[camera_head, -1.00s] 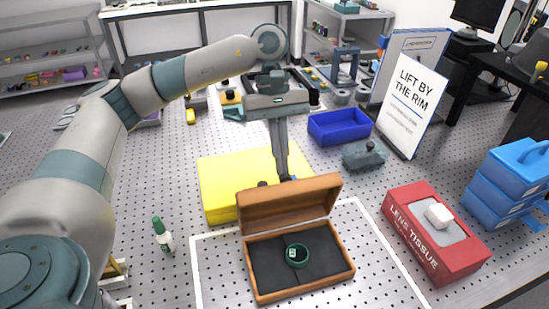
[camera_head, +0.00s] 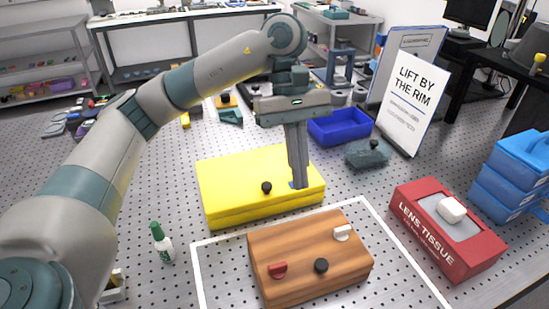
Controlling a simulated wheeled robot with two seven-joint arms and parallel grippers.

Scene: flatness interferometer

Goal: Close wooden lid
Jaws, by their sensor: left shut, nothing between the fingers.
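The wooden box's lid (camera_head: 300,249) is down flat over the box, inside the white outline on the perforated table. A black knob (camera_head: 321,266), a red piece (camera_head: 277,269) and a white piece (camera_head: 342,233) show on its top. The box's inside is hidden. My right gripper is not in view.
The yellow case (camera_head: 240,175) stands just behind the wooden box. A red lens tissue box (camera_head: 449,235) is at the right, with blue drawers (camera_head: 512,180) beyond. A green-capped bottle (camera_head: 161,243) stands at the left. A blue bin (camera_head: 339,127) and sign (camera_head: 409,100) are behind.

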